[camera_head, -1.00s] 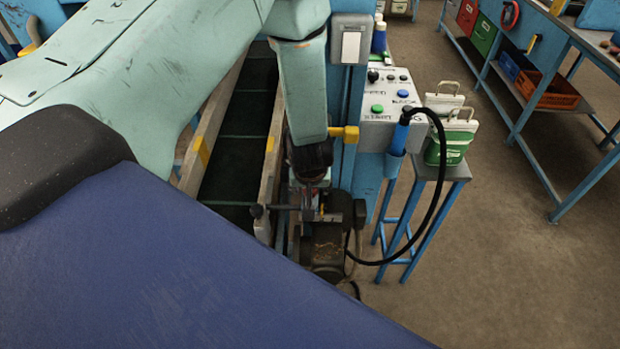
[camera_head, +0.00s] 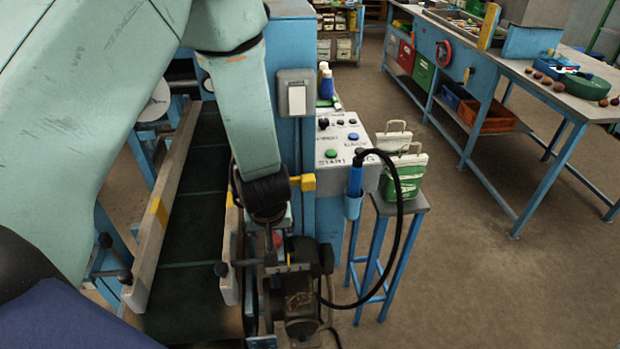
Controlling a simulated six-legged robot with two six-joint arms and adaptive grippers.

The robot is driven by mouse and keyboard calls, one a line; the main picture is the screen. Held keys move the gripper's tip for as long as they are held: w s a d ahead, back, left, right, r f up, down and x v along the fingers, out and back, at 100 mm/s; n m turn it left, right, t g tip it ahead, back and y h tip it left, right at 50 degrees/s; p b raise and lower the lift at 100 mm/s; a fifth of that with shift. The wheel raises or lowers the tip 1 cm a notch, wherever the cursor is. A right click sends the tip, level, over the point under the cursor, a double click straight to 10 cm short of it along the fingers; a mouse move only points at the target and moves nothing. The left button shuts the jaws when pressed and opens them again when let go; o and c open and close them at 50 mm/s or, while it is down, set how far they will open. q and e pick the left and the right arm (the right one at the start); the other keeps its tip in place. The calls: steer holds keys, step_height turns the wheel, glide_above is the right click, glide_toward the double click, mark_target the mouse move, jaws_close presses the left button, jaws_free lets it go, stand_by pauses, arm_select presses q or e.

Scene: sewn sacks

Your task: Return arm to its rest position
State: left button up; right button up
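My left arm (camera_head: 235,85), pale teal and scuffed, comes in from the left and bends down over the conveyor's right side. Its dark wrist (camera_head: 262,197) hangs by the conveyor's near end, just above a motor (camera_head: 300,292). The fingers below the wrist blend with the dark machine parts, so I cannot tell whether they are open or shut, or whether they touch anything. My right gripper is not in view.
The dark conveyor belt (camera_head: 190,225) runs between pale rails. A control panel (camera_head: 345,145) with buttons stands right of the arm. Green and white sacks (camera_head: 405,172) stand on a small blue stand. A blue workbench (camera_head: 470,90) is at the right. The floor between is clear.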

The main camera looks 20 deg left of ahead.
arm_select(q)
steer(key=s+d+f+m+g+h+b, duration=0.1)
steer(key=s+d+f+m+g+b, duration=0.1)
steer(key=s+f+b, duration=0.9)
steer(key=s+d+f+m+g+h+b, duration=0.1)
steer(key=s+f+m+b, duration=0.3)
steer(key=s+f+b, duration=0.7)
steer(key=s+d+f, duration=0.1)
steer(key=s+f, duration=0.3)
steer(key=f, duration=0.7)
steer(key=shift+s+d+f+g, duration=0.25)
steer(key=shift+s+d+g, duration=0.05)
steer(key=shift+s+g, duration=0.1)
